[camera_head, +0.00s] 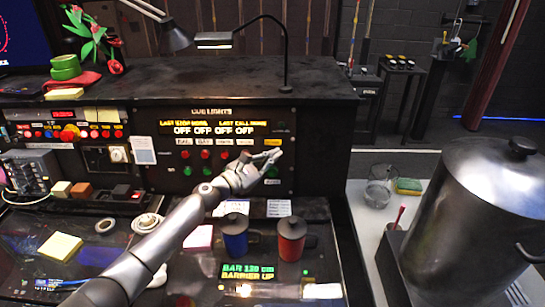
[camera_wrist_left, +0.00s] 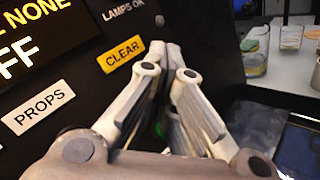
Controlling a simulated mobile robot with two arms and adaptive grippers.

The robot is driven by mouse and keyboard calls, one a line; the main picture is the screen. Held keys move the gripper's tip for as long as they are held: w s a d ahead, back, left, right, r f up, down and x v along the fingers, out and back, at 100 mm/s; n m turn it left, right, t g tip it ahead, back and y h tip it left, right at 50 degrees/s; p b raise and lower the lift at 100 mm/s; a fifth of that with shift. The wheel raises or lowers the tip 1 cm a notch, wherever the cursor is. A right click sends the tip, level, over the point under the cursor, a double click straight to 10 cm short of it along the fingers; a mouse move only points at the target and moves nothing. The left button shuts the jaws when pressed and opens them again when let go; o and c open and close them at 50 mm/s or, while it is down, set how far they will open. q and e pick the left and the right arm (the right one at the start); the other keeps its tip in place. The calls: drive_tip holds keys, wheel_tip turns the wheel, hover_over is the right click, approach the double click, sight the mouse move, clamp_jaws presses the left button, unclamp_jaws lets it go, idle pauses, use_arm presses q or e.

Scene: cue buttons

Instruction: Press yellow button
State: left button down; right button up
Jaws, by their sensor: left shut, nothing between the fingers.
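The cue lights panel (camera_head: 152,121) stands upright at the back of the desk, with a lit display above rows of red and green buttons. A yellow CLEAR label (camera_head: 271,142) is at its right; the label also shows in the wrist view (camera_wrist_left: 122,54). I cannot make out a yellow button; the area under the label is covered by my left gripper (camera_head: 276,154). In the wrist view the left gripper (camera_wrist_left: 173,46) is shut and empty, its fingertips just right of the label. Whether the tips touch the panel is unclear. The right gripper is not in view.
A blue mug (camera_head: 235,241) and a red mug (camera_head: 290,244) stand on the desk below the arm. A large metal urn (camera_head: 470,215) stands at the right. A desk lamp (camera_head: 286,50) rises above the panel. Yellow sticky notes (camera_head: 60,246) lie at the left.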

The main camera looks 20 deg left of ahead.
use_arm(q)
drive_tip(key=shift+s, duration=0.15)
drive_tip(key=shift+s+d+r+p, duration=0.1)
drive_tip(key=shift+s+d+p, duration=0.2)
drive_tip(key=shift+s, duration=0.35)
drive_tip(key=s, duration=0.1)
drive_tip(key=s+p, duration=0.1)
drive_tip(key=s, duration=0.1)
drive_tip(key=s+d+p, duration=0.1)
drive_tip(key=shift+s+d+r, duration=0.1)
drive_tip(key=shift+s+r, duration=0.25)
drive_tip(key=shift+f, duration=0.1)
idle(0.4)
